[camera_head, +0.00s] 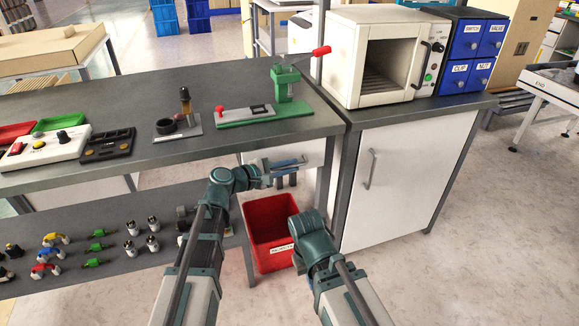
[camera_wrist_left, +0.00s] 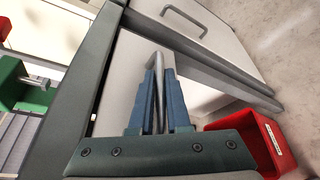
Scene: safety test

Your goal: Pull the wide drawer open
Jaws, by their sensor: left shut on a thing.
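The wide drawer (camera_head: 313,151) has a white front and sits under the right end of the grey workbench. Its front also shows in the left wrist view (camera_wrist_left: 120,75). My left gripper (camera_head: 290,163) is at this front. In the left wrist view its blue fingers (camera_wrist_left: 157,85) are shut on the drawer's grey metal bar handle (camera_wrist_left: 158,67), one finger on each side. I cannot tell whether the drawer stands out from the bench. My right arm (camera_head: 318,255) is bent low at the right, its gripper hidden behind it.
A red bin (camera_head: 268,215) stands on the floor below the drawer. A white cabinet (camera_head: 400,185) with a bar handle stands to the right, under an oven (camera_head: 385,55). A green press (camera_head: 285,90) is on the bench.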

